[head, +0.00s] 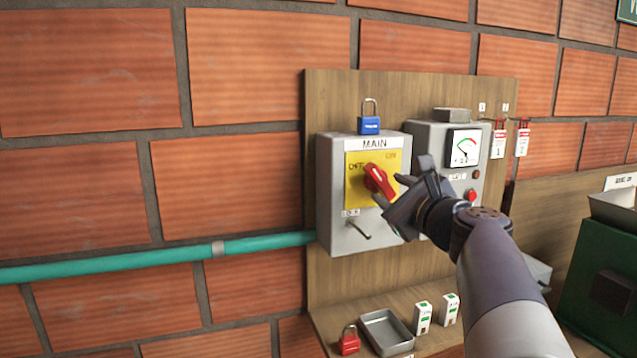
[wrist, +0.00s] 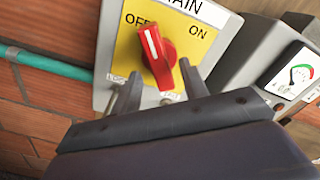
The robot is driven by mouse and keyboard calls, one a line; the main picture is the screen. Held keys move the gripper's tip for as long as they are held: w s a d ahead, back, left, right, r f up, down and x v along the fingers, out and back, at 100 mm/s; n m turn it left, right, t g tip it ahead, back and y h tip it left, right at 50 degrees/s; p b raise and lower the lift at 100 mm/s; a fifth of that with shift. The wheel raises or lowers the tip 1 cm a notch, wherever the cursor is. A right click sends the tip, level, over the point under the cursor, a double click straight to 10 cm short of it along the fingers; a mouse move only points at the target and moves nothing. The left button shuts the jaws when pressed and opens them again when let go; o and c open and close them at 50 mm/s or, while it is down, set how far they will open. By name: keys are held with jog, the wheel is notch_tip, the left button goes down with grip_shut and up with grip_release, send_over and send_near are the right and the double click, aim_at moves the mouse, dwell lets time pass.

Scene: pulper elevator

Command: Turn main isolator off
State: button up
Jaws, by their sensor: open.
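The main isolator (head: 331,185) is a grey box labelled MAIN with a yellow plate marked OFF and ON. Its red rotary handle (head: 377,180) is also in the wrist view (wrist: 160,62), where the handle's white-marked end points up-left toward OFF. My gripper (head: 386,190) is open in front of the plate. In the wrist view my fingertips (wrist: 160,84) are apart, one on each side of the handle's lower part, with gaps visible; I see no clear contact. In the head view my gripper hides part of the box's right side.
A blue padlock (head: 369,118) stands on the box and a metal lever (head: 358,232) sticks out below. A grey meter box (head: 464,150) is close right. A red padlock (head: 349,340) and tray (head: 386,330) are on the shelf. A teal pipe (head: 120,264) enters from the left.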

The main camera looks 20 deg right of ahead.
jog(key=shift+w, duration=1.1)
jog(key=shift+c, duration=0.4)
grip_shut()
